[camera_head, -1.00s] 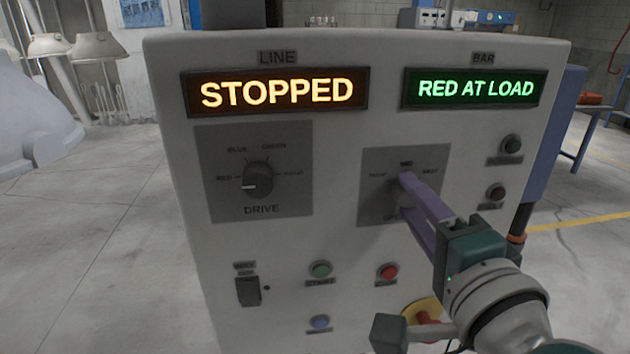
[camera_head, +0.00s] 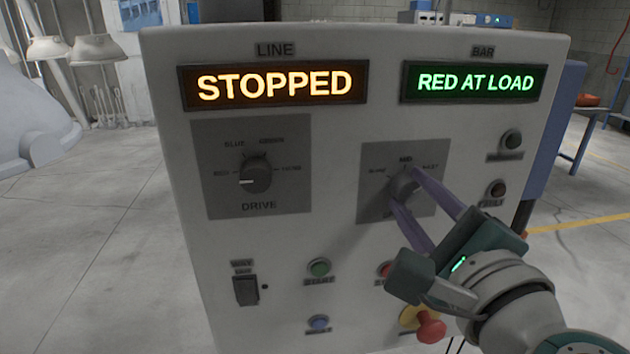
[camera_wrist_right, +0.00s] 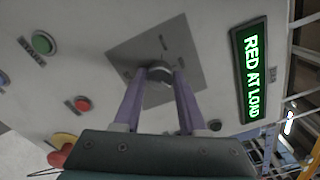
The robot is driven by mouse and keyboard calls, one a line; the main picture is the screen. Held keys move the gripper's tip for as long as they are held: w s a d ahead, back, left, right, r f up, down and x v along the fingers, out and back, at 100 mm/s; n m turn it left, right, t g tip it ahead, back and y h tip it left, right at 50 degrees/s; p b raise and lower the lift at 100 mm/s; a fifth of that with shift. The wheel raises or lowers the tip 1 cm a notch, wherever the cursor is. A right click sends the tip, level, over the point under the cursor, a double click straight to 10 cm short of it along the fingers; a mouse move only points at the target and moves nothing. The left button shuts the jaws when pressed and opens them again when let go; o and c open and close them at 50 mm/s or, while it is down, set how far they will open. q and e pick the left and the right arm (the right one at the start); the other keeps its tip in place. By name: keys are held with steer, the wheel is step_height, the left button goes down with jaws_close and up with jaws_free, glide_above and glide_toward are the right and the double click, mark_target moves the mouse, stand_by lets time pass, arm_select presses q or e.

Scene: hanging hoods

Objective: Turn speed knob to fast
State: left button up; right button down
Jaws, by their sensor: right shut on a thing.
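The speed knob (camera_head: 404,183) is a round grey knob on a grey square plate (camera_head: 372,205) at the right of the control panel. Labels for slow, mid and fast surround it. My right gripper (camera_head: 408,190) has its two purple fingers on either side of the knob and is shut on it. The fingers lie aslant, one at the upper right and one at the lower left. In the right wrist view the knob (camera_wrist_right: 158,72) sits between the fingertips. Its pointer mark is not clear. My left gripper is not in view.
The drive knob (camera_head: 255,177) is at the left of the panel. Lit displays read STOPPED (camera_head: 274,85) and RED AT LOAD (camera_head: 474,83). A green button (camera_head: 318,267) and a red mushroom button (camera_head: 430,327) are below; my right wrist is close to the latter.

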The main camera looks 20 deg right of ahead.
stand_by(0.5)
steer(key=shift+c, duration=2.3)
jaws_free()
steer(key=shift+s, duration=0.1)
steer(key=b+v, duration=0.3)
steer(key=v, duration=0.6)
steer(key=shift+s, duration=0.4)
